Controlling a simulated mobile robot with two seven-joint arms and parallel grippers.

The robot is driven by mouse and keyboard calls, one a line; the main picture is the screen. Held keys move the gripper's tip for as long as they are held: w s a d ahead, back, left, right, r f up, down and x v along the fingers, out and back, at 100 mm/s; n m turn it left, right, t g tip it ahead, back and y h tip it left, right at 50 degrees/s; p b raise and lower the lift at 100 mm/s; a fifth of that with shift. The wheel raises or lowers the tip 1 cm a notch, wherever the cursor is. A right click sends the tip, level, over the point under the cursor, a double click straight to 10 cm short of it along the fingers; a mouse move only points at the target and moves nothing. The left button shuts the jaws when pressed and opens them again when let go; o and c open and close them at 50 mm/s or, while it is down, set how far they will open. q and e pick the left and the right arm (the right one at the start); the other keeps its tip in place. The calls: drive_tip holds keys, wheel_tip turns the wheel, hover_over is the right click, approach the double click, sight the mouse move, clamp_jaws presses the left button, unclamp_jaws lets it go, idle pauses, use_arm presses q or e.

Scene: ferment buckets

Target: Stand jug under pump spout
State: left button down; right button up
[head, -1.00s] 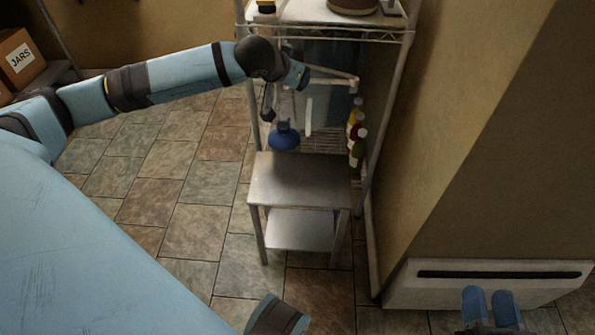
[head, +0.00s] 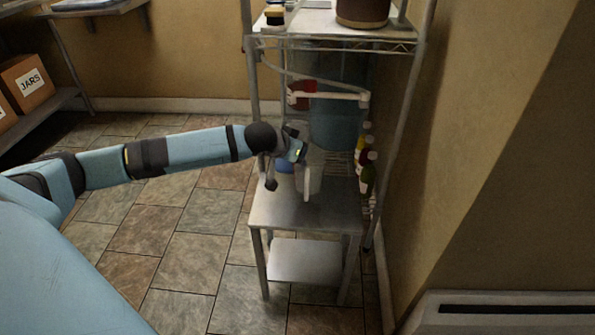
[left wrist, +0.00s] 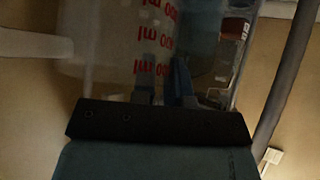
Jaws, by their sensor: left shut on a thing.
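The clear jug (head: 313,172) with a pale handle is in the head view, over the back of a small metal table (head: 290,213). I cannot tell if its base touches the tabletop. My left gripper (head: 298,152) is shut on the jug near its upper part. The left wrist view shows the jug's clear wall (left wrist: 105,40) with red ml marks, and my fingers (left wrist: 165,92) at it. A white pump pipe (head: 325,95) runs across a tall blue translucent bucket (head: 337,125), above and behind the jug. My right gripper is not in view.
A wire rack (head: 330,42) stands around the bucket, with a dark pot (head: 362,12) on top. Several bottles (head: 367,170) stand right of the bucket, near the wall. The table's front half is clear.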

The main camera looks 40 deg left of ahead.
use_arm(q)
wheel_tip(320, 180, down, 5)
drive_tip(key=shift+r+b, duration=0.1)
drive_tip(key=shift+b, duration=0.7)
drive_tip(key=shift+f, duration=0.35)
drive_tip(key=shift+r, duration=0.15)
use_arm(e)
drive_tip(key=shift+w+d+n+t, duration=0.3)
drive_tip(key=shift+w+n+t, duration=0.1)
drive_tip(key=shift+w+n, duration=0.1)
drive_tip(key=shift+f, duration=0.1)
use_arm(q)
drive_tip(key=shift+f, duration=0.25)
drive_tip(key=c, duration=1.1)
unclamp_jaws()
drive_tip(key=shift+r, duration=0.1)
drive_tip(key=shift+r, duration=0.1)
